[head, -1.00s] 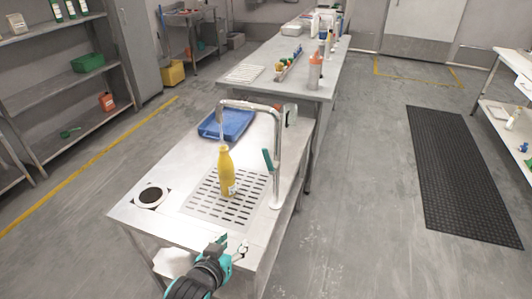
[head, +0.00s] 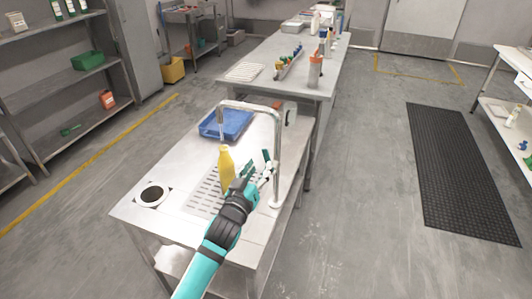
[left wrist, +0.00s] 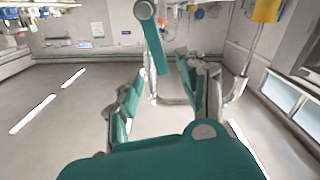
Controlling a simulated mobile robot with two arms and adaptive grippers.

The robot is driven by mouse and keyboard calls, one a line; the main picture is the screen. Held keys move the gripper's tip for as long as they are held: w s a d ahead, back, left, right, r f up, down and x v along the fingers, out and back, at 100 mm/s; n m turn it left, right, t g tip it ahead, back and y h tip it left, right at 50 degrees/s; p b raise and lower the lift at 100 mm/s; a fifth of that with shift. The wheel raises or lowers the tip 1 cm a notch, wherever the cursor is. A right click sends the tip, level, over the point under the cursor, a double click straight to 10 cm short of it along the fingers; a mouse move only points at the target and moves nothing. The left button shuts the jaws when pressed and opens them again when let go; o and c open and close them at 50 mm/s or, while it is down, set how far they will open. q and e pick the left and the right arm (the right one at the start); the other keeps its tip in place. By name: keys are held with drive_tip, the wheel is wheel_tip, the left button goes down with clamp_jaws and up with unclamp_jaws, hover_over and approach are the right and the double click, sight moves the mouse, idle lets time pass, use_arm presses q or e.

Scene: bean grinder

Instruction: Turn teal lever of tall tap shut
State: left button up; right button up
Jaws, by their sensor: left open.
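The tall tap (head: 279,150) is a chrome arch at the right side of the steel counter. Its teal lever (head: 266,155) is partly hidden by my gripper in the head view. In the left wrist view, the teal lever (left wrist: 156,50) hangs from a round metal hub, as that picture is upside down. My left gripper (head: 257,171) is open, close to the lever. In the wrist view its fingers (left wrist: 160,85) show on either side of the lever's free end; contact cannot be told. A yellow bottle (head: 226,168) stands under the spout. My right gripper is not in view.
The bottle stands on a slotted drain grate (head: 203,199), left of my arm. A blue tray (head: 237,124) lies behind it. A round dark opening (head: 152,195) is at the counter's left. A second table (head: 310,85) with bottles stands beyond.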

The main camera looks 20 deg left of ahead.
sight(266, 158)
use_arm(q)
drive_tip(key=w, duration=0.6)
drive_tip(key=shift+w+d, duration=0.15)
drive_tip(key=shift+w, duration=0.15)
clamp_jaws()
drive_tip(key=shift+w+f, duration=0.2)
drive_tip(key=shift+f, duration=0.15)
